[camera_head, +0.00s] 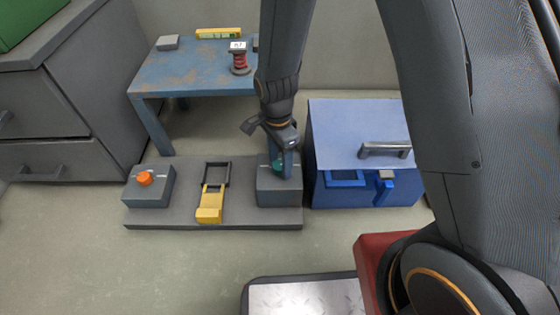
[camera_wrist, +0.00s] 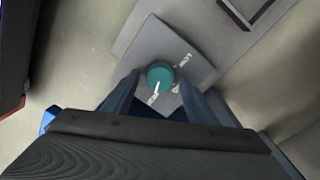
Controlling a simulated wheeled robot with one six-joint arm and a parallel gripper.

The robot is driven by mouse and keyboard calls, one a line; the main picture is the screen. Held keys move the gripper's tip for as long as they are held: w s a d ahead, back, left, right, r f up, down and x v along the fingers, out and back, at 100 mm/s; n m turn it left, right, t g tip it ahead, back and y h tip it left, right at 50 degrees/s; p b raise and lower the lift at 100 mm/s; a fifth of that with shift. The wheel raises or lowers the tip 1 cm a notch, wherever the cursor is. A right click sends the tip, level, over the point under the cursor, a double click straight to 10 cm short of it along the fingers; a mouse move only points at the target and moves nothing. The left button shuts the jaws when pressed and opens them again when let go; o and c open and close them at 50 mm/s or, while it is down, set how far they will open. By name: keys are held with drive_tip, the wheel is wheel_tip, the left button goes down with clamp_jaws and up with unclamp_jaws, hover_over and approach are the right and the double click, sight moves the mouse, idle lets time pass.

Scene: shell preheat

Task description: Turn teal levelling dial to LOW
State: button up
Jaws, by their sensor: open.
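The teal dial (camera_wrist: 160,77) sits on top of a grey box (camera_wrist: 196,72) in the wrist view. It has a white pointer mark, and white lettering on the box beside it is too small to read. In the head view the dial (camera_head: 278,166) is partly hidden behind my gripper (camera_head: 286,165). My gripper (camera_wrist: 160,92) is open, with one finger on each side of the dial in the wrist view. I cannot tell whether the fingers touch it.
The grey base plate (camera_head: 190,215) also bears a yellow latch (camera_head: 210,207) and a box with an orange knob (camera_head: 145,179). A blue chest (camera_head: 350,133) stands close on the right. A blue table (camera_head: 190,75) with a red spool (camera_head: 239,62) is behind.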

drive_tip(key=c, duration=1.1)
drive_tip(key=shift+o, duration=0.2)
